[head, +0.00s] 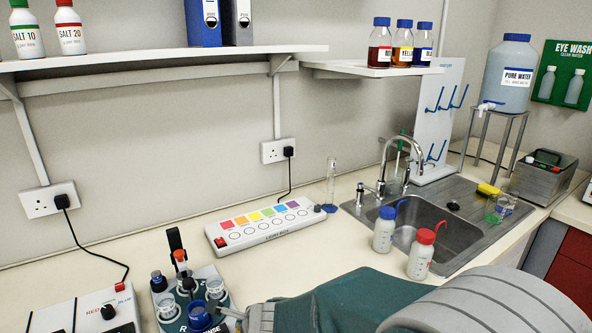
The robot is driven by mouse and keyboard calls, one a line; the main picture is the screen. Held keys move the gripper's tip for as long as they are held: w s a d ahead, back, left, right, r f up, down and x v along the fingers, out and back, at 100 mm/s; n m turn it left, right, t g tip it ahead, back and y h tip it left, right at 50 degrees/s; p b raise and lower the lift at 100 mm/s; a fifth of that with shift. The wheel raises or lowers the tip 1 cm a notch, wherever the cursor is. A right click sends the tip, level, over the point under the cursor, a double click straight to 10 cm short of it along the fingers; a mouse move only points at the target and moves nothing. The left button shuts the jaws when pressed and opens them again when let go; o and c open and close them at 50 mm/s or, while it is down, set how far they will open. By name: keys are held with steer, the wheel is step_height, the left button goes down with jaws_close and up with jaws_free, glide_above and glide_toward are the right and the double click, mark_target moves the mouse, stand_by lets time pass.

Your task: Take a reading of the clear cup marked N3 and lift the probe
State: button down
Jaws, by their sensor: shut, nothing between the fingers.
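A slim upright piece with an orange collar (180,256), perhaps the probe, stands at the rack beside a black post (175,240). My gripper (228,313) is shut and empty at the rack's front right, close to the blue cup. My arm hides the bench to the right.
A light box (262,233) with coloured squares lies behind the rack. A white control box (95,312) is at left. Blue-capped (384,232) and red-capped (421,256) bottles stand before the sink (425,220). The bench between control box and light box is mostly clear.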

steer(key=shift+f, duration=0.3)
stand_by(0.4)
steer(key=shift+r, duration=0.95)
